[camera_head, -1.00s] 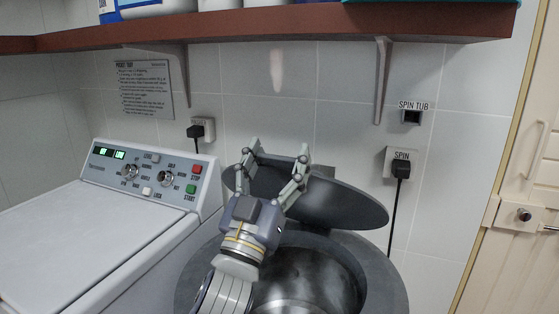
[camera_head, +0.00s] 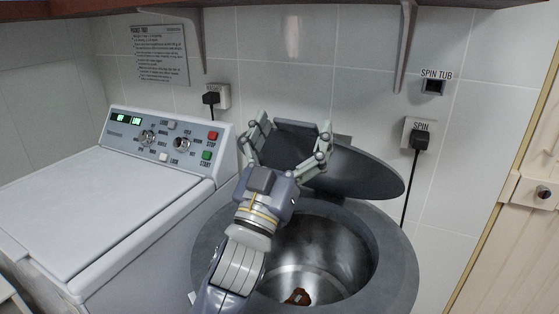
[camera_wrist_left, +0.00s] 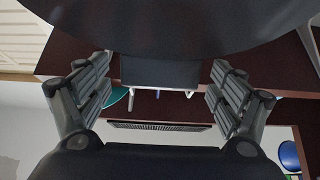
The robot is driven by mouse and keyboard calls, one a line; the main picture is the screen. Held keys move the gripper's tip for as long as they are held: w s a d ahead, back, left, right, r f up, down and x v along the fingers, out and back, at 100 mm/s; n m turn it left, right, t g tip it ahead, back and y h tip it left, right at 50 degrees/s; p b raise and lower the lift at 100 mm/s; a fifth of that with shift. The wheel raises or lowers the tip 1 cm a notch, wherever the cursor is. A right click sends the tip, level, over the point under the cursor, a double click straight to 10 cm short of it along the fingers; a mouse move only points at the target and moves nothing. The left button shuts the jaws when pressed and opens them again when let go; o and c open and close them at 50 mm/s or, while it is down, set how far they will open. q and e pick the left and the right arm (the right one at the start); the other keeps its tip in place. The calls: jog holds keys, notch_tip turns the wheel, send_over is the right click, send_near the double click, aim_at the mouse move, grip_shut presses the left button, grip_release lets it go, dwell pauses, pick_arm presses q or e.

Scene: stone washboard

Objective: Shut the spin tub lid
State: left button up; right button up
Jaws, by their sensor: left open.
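The spin tub lid (camera_head: 355,170) is a dark grey disc, raised and tilted over the back of the round grey tub (camera_head: 395,262). The tub's metal drum is exposed below it. My left gripper (camera_head: 292,124) is open at the lid's upper left side, with its fingers spread. A dark rectangular tab stands between the fingers. In the left wrist view, the lid (camera_wrist_left: 200,25) fills the top, and the tab (camera_wrist_left: 160,71) lies between the open fingers with gaps on both sides. Contact with the lid cannot be told. My right gripper is out of view.
A white washing machine (camera_head: 85,205) with a control panel stands to the left of the tub. A tiled wall with the spin plug (camera_head: 421,138) and its cord is behind. A shelf bracket (camera_head: 405,45) hangs above. A reddish-brown item (camera_head: 298,297) lies in the drum.

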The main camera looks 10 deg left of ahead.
pick_arm(q)
jog(key=v, duration=1)
jog(key=shift+s+f, duration=0.2)
jog(key=shift+s, duration=0.15)
